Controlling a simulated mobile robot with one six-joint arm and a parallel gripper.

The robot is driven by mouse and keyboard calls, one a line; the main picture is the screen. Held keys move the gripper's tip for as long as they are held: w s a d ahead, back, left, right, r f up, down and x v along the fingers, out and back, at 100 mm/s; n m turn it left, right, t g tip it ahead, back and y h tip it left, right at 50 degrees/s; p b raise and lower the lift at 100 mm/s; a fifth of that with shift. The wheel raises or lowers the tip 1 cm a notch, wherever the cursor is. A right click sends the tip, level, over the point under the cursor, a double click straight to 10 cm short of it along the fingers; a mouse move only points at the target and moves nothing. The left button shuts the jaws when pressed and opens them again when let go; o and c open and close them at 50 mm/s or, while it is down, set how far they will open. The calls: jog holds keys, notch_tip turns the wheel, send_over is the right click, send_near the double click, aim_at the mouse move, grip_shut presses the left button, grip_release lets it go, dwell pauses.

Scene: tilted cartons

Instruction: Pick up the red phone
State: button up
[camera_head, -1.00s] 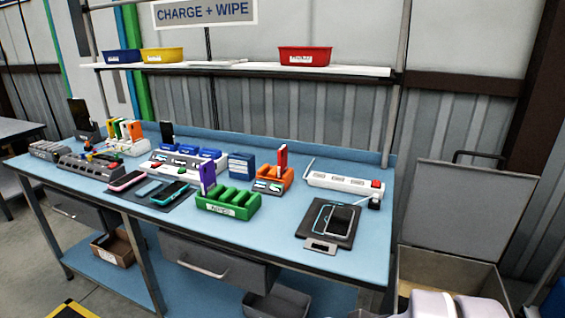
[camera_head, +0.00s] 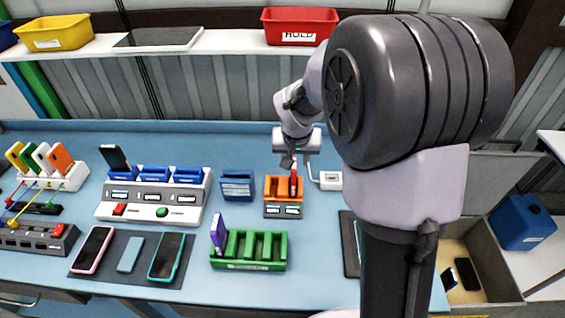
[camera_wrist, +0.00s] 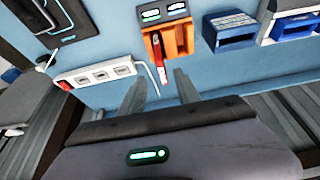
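The red phone (camera_head: 294,182) stands upright in a slot of the orange dock (camera_head: 271,188) on the blue bench. In the wrist view the red phone (camera_wrist: 161,69) shows edge-on in the orange dock (camera_wrist: 153,47), just beyond my fingertips. My gripper (camera_wrist: 156,84) is open there, its two grey fingers apart with nothing held. In the head view my gripper (camera_head: 289,160) hangs just above and behind the phone, partly overlapping its top. I cannot tell whether a finger touches the phone.
A blue dock (camera_head: 237,186) stands left of the orange one, a green rack (camera_head: 249,250) with a purple phone in front. A white power strip (camera_wrist: 97,74) and its cable are close by. The shelf (camera_head: 213,50) is above. My arm hides the bench's right part.

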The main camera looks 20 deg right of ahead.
aim_at(294, 170)
jog(key=x, duration=0.4)
jog(key=b+x, duration=0.1)
jog(key=x, duration=0.2)
jog(key=b+x, duration=0.1)
jog(key=x, duration=0.3)
jog(key=shift+w+d+f, duration=0.1)
jog(key=shift+w+f, duration=0.05)
jog(key=shift+w, duration=0.4)
jog(key=shift+s, duration=0.1)
jog(key=shift+c, duration=0.5)
grip_shut()
